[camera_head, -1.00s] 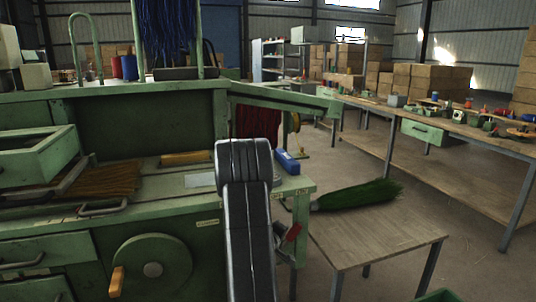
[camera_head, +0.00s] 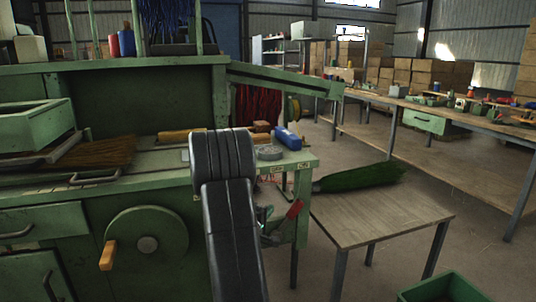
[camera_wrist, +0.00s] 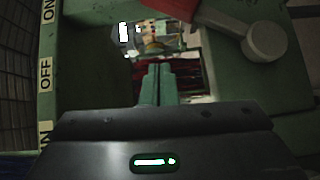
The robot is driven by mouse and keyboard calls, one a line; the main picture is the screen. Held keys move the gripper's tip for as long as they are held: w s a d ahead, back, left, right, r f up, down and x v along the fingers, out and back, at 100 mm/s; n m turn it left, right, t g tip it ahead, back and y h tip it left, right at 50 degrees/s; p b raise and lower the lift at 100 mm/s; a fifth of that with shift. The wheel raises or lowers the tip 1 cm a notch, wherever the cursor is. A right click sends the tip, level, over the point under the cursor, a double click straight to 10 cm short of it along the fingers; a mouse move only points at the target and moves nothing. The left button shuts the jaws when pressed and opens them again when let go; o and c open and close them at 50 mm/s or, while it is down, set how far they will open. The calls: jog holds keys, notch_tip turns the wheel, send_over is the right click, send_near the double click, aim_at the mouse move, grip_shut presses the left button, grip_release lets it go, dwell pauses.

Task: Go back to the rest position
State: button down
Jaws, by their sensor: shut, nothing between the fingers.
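My gripper (camera_wrist: 157,68) shows in the wrist view with its two green fingers together and nothing between them. It is close to a green machine panel (camera_wrist: 92,50) marked ON and OFF. A red lever (camera_wrist: 205,14) with a grey round end is at the upper right of that view. A red handle (camera_head: 294,209) shows just right of the arm. A green broom (camera_head: 360,178) lies on a small wooden table (camera_head: 385,215).
A blue object (camera_head: 287,138) and a grey ring (camera_head: 269,153) are on the bench's right end. A handwheel (camera_head: 147,245) is on its front. A green crate (camera_head: 447,288) stands at lower right. Open floor (camera_head: 480,235) lies right of the small table.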

jog(key=shift+s+a+f, duration=0.1)
jog(key=shift+s+a, duration=0.1)
jog(key=shift+a, duration=0.35)
jog(key=shift+s+a, duration=0.15)
jog(key=shift+a, duration=0.4)
